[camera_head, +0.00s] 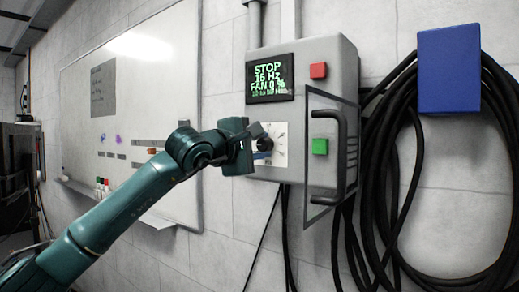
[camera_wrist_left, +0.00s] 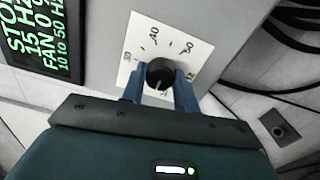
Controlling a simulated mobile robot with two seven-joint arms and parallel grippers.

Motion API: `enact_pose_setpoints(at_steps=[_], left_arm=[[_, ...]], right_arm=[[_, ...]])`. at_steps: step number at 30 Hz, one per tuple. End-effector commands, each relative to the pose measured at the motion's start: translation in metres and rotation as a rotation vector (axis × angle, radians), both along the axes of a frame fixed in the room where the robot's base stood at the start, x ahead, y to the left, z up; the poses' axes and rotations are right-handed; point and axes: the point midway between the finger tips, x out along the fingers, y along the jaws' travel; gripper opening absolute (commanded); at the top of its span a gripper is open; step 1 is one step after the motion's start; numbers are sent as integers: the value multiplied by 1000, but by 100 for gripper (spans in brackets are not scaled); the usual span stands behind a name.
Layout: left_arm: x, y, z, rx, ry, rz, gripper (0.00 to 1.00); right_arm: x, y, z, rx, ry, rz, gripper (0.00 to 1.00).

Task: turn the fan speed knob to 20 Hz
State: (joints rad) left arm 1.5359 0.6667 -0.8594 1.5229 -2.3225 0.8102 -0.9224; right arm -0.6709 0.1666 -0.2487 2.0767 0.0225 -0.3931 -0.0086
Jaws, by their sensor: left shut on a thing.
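The fan speed knob (camera_wrist_left: 160,73) is a black round knob with a light pointer line, on a white dial plate (camera_wrist_left: 186,35) with printed numbers. In the head view the knob (camera_head: 264,144) is partly hidden behind my gripper. My left gripper (camera_wrist_left: 159,88) is shut on the knob, one blue finger on each side. In the head view my left gripper (camera_head: 262,150) reaches in from the left. The display (camera_head: 270,78) reads STOP, 15 or 16 Hz, FAN 0 %; in the wrist view the display (camera_wrist_left: 42,38) reads 15 Hz. My right gripper is not in view.
The grey control box (camera_head: 300,55) also carries a red button (camera_head: 318,70), a green button (camera_head: 320,146) and a protruding dark handle (camera_head: 343,150). Black cables (camera_head: 385,190) hang at the right below a blue box (camera_head: 449,70). A whiteboard (camera_head: 150,90) is on the left wall.

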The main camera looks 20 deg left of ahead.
Motion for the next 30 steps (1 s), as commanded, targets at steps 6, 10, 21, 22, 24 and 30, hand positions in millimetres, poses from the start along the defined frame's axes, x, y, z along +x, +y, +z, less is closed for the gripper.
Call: enact_pose_setpoints(at_steps=[6,10,21,22,24,30], left_arm=[[0,0,-1,184,-64,1,7],[0,0,-1,278,-98,0,7],[0,0,-1,450,-161,0,7],[0,0,-1,457,-164,0,7],[0,0,-1,470,-168,0,7],[0,0,-1,487,-174,0,7]], right_arm=[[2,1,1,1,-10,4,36],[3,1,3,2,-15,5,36],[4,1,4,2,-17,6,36],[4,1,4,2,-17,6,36],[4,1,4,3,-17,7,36],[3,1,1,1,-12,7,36]])
